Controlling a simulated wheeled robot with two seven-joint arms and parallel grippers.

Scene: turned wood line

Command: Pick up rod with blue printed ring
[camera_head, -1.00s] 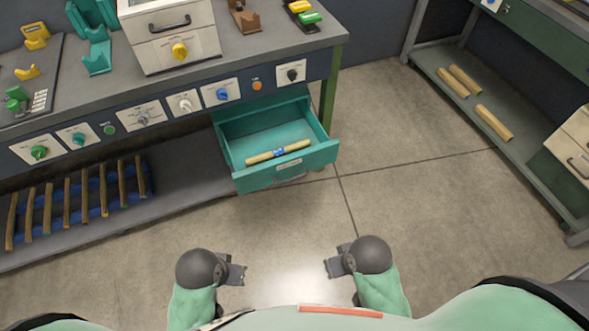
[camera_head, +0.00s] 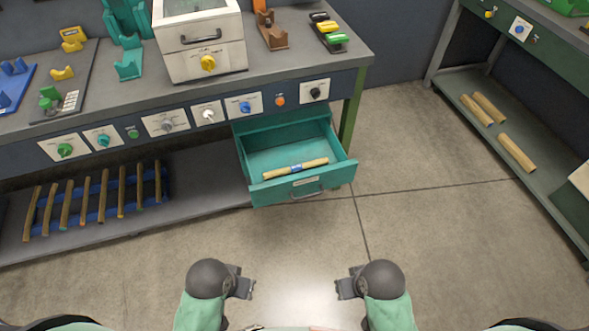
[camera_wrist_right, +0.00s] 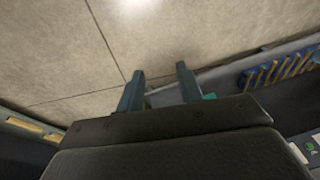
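The rod with the blue printed ring (camera_head: 310,165) lies in the open teal drawer (camera_head: 305,190) under the workbench, near the drawer's front wall. The blue ring is around its middle. My left gripper (camera_head: 250,288) and my right gripper (camera_head: 340,288) are low in the head view, in front of the drawer and apart from it. In the right wrist view the two fingers of my right gripper (camera_wrist_right: 160,92) stand apart with nothing between them. The left gripper's fingers are too small to tell whether they are open.
Several rods lie on a blue rack (camera_head: 92,213) on the bench's lower shelf. A green bench (camera_head: 560,195) at the right holds more rods on its shelf. The workbench (camera_head: 270,65) carries a white box (camera_head: 200,45) and coloured holders. The floor before the drawer is clear.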

